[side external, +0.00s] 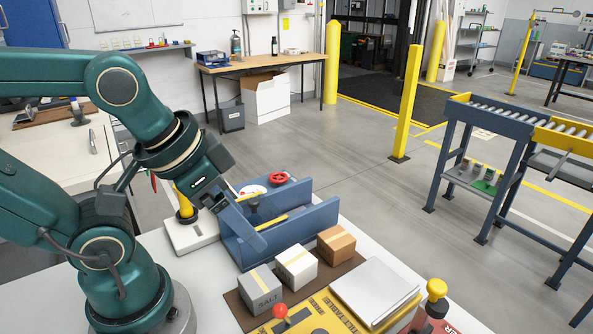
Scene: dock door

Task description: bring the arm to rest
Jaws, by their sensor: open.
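My teal arm reaches in from the left, bent at the elbow. My gripper (254,222) hangs tilted down over a blue open holder (315,215) on the light work table (185,262). The gripper is open, and I see nothing held between its fingers. The blue fingers and blue holder look alike, so I cannot tell whether they touch.
Grey (260,290), white (296,266) and brown (336,244) boxes stand on a brown mat in front of the holder. A silver slab (374,291) and yellow button (436,289) are right.

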